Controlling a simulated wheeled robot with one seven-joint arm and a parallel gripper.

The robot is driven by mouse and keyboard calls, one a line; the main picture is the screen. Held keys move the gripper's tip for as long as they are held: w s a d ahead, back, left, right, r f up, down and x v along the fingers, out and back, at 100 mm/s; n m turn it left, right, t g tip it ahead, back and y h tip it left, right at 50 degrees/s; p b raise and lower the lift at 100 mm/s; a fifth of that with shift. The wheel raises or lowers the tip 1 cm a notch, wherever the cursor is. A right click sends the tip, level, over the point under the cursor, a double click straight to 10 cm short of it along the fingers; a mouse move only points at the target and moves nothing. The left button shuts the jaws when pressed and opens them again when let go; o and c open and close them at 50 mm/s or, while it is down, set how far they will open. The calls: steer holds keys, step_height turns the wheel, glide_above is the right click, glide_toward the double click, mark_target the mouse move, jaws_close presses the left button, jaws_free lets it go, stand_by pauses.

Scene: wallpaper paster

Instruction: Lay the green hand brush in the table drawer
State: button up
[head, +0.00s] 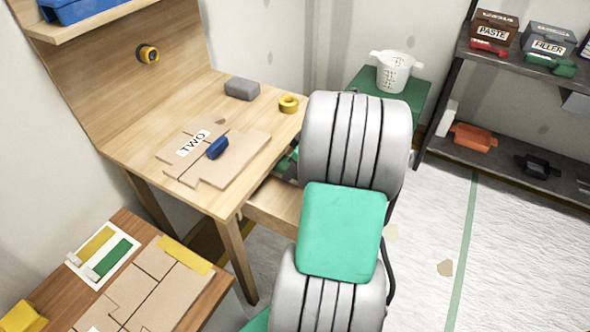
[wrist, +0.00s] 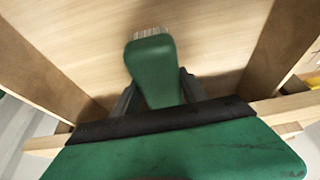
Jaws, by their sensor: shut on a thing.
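The green hand brush (wrist: 155,75) is between the fingers of my gripper (wrist: 158,97) in the wrist view, with its pale bristles at the far end. My gripper is shut on it. The table drawer (head: 273,205) stands pulled out under the worktable in the head view, its front partly hidden by my arm. Green bits show by the drawer opening beside my arm; I cannot tell whether they are brush or gripper. In the wrist view the brush is over a pale wood surface between darker wooden sides; whether it touches is unclear.
The worktable (head: 140,140) bears a cardboard piece marked TWO, a blue tool (head: 217,147), a grey block (head: 242,89) and a yellow tape roll (head: 289,104). A green stand with a white bucket (head: 393,72) is behind my arm. A shelf rack (head: 505,165) stands right; a lower table is front left.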

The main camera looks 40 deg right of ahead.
steer(key=shift+s+f, duration=0.2)
steer(key=shift+f, duration=0.1)
steer(key=shift+f, duration=0.25)
steer(key=o, duration=1.5)
steer(key=shift+o, duration=0.2)
steer(key=shift+r, duration=0.1)
